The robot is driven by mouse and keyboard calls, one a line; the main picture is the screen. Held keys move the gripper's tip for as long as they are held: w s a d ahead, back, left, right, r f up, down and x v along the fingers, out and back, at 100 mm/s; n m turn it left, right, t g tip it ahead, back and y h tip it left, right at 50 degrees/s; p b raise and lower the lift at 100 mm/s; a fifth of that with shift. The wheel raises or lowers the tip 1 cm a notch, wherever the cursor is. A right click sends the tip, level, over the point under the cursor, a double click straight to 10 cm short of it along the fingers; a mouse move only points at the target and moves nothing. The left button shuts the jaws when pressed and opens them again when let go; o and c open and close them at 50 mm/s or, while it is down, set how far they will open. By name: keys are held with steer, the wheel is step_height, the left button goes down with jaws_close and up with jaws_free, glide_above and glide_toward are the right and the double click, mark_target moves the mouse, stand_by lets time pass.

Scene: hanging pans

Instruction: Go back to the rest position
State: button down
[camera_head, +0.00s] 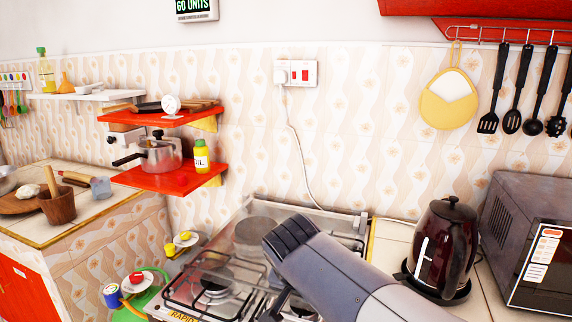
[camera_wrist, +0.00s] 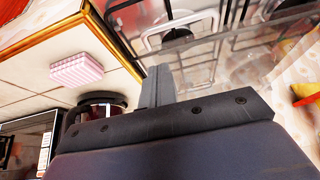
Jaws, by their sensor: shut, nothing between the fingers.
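My gripper (camera_wrist: 158,78) shows in the wrist view as two grey fingers pressed together with nothing between them. It is above the stove's edge and pan supports. In the head view my grey arm reaches in from the bottom right over the gas stove (camera_head: 180,284). The fingers are mostly hidden there by my own arm.
A dark red kettle (camera_head: 444,245) and a microwave (camera_head: 530,240) stand right of my arm. Red shelves (camera_head: 165,181) with a pot (camera_head: 160,155) are at left. Black utensils (camera_head: 500,90) and a yellow pot holder (camera_head: 448,98) hang upper right.

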steer(key=shift+w+d+f+b, duration=0.1)
steer(key=shift+w+f+b, duration=0.3)
steer(key=shift+f, duration=0.9)
steer(key=shift+w+d+f+b, duration=0.15)
steer(key=shift+f+b, duration=0.4)
steer(key=shift+f, duration=0.7)
steer(key=shift+w+d+f+b, duration=0.1)
steer(key=shift+w+f+b, duration=0.3)
steer(key=shift+f, duration=0.9)
steer(key=shift+s, duration=0.1)
steer(key=shift+s+r, duration=0.1)
steer(key=shift+r, duration=0.05)
